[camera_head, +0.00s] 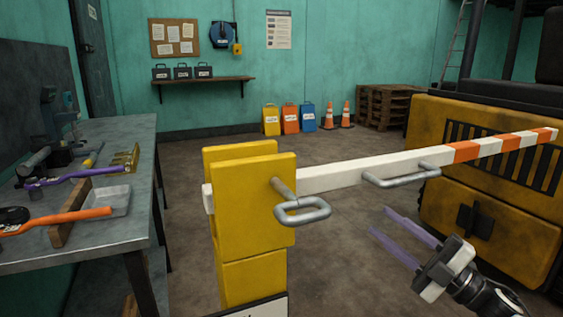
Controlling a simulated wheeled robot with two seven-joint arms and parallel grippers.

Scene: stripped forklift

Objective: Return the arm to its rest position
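A barrier arm (335,175), white near its post and orange-and-white striped toward its far end, reaches right from a yellow post (252,215). It lies roughly level, its far end in front of the yellow forklift body. A grey bar handle (402,175) is fixed to its side. A grey loop handle (303,211) sticks out from the post near the pivot. My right gripper (380,221) is at the lower right, below the bar handle and apart from it. Its two long purple fingers are spread with nothing between them. My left gripper is not in view.
A grey workbench (118,235) with tools and a tray stands at the left. The yellow forklift (445,195) fills the right side. Cases (271,119), cones (346,114) and pallets (385,107) stand by the back wall. Floor is clear between post and back wall.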

